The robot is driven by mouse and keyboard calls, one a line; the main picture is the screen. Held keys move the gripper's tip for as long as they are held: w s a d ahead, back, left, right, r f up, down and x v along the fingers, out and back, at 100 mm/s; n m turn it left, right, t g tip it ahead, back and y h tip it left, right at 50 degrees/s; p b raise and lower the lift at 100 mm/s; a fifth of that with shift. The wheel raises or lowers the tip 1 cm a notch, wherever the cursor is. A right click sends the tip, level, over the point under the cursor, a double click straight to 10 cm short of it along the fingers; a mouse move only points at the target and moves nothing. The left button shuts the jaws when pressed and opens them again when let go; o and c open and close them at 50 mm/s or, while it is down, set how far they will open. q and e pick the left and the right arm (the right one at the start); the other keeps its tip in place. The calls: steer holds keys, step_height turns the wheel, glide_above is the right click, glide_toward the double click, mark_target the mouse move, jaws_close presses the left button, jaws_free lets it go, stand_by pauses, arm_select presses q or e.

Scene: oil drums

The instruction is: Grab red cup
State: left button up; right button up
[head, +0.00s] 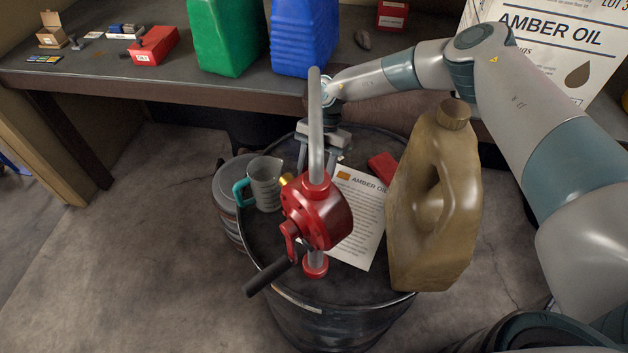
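No thing that is clearly a red cup shows. A red object (383,168) lies on the black drum's top, partly hidden by the tan jug; I cannot tell its full shape. A grey measuring cup (265,183) with a teal handle stands at the drum's left side. A red hand pump (318,212) with an upright grey pipe stands on the drum. My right gripper (321,160) points down over the far part of the drum, behind the pipe, left of the red object. Its fingers look apart, with the pipe covering part of the gap. My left gripper is out of view.
The tan jug (437,205) stands on the right of the drum (335,325), beside a paper sheet (357,215). The bench (150,85) behind holds a green canister (228,35), a blue canister (304,38) and red boxes.

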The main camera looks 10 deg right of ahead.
steer(key=shift+r, duration=0.25)
stand_by(0.4)
steer(key=shift+r+b, duration=1.25)
steer(key=shift+r, duration=0.5)
steer(key=s+d+r+b, duration=0.4)
steer(key=d+r, duration=0.3)
steer(key=d, duration=0.3)
steer(key=shift+s+d+b, duration=0.3)
